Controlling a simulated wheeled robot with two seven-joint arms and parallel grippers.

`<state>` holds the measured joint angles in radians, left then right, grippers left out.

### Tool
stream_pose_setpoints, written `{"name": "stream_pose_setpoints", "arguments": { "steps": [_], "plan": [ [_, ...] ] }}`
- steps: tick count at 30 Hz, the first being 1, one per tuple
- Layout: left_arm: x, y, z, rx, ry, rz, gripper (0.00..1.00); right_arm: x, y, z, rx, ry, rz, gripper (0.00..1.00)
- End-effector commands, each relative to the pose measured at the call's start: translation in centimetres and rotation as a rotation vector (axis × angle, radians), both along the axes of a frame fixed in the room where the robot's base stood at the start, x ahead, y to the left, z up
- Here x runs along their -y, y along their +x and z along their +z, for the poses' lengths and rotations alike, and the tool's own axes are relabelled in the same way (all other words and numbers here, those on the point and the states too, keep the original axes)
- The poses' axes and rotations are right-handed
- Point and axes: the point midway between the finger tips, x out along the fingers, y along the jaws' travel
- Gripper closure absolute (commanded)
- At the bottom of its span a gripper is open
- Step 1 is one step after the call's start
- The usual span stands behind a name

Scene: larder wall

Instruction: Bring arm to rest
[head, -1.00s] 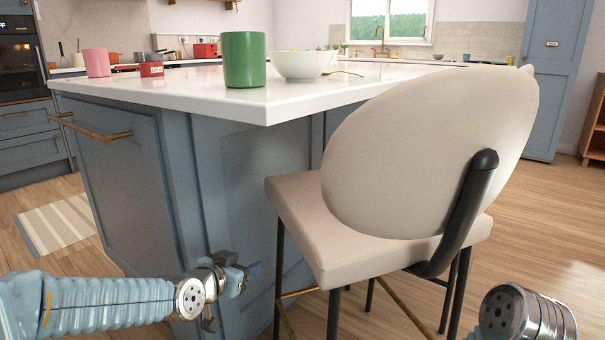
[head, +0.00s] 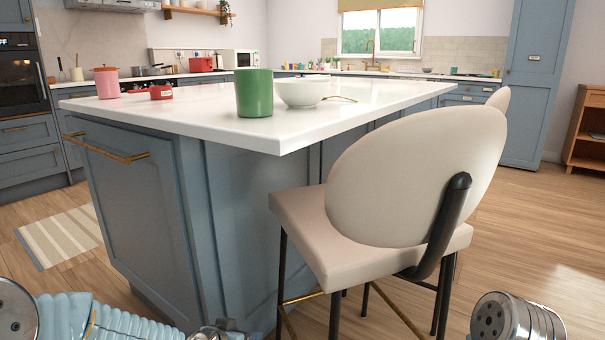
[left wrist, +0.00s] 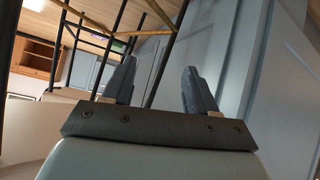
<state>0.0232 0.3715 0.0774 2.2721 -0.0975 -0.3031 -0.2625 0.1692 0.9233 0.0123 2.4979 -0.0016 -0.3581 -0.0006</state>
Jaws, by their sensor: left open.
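My left arm comes in at the lower left of the head view, low beside the island. The left gripper (head: 222,329) is only partly in that view, at the bottom edge. In the left wrist view the left gripper (left wrist: 160,85) has its two fingers apart with nothing between them. It is near the island's blue side panel (left wrist: 225,60) and the chair legs (left wrist: 108,45). Part of my right arm (head: 515,318) shows at the lower right of the head view. Its gripper is out of view.
Open wooden floor (head: 540,230) lies to the right.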

Motion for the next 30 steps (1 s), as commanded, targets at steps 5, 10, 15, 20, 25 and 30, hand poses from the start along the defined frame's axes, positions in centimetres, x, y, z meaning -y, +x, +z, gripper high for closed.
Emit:
{"name": "stream_pose_setpoints", "arguments": {
  "steps": [5,10,15,20,25,30],
  "plan": [
    [0.6,-4.8,-5.1,-0.248,-0.055,0.049,0.42,-0.2,-0.1,4.4,-0.002,0.001,0.004,0.57],
    [1.4,-13.2,-10.2,-0.557,-0.11,0.131,0.42,-0.3,-0.3,8.8,-0.004,0.003,0.009,0.57],
    [2.1,-21.2,-12.9,-0.799,-0.142,0.207,0.42,-0.5,-0.4,11.4,-0.006,0.004,0.013,0.57],
    [2.2,-23.4,-13.6,-0.865,-0.148,0.231,0.42,-0.5,-0.4,11.7,-0.007,0.004,0.015,0.57],
    [2.2,-23.4,-13.6,-0.865,-0.148,0.231,0.42,-0.5,-0.4,11.7,-0.007,0.004,0.015,0.57],
    [2.2,-23.4,-13.6,-0.865,-0.148,0.231,0.42,-0.5,-0.4,11.7,-0.007,0.004,0.015,0.57]
  ]
}}
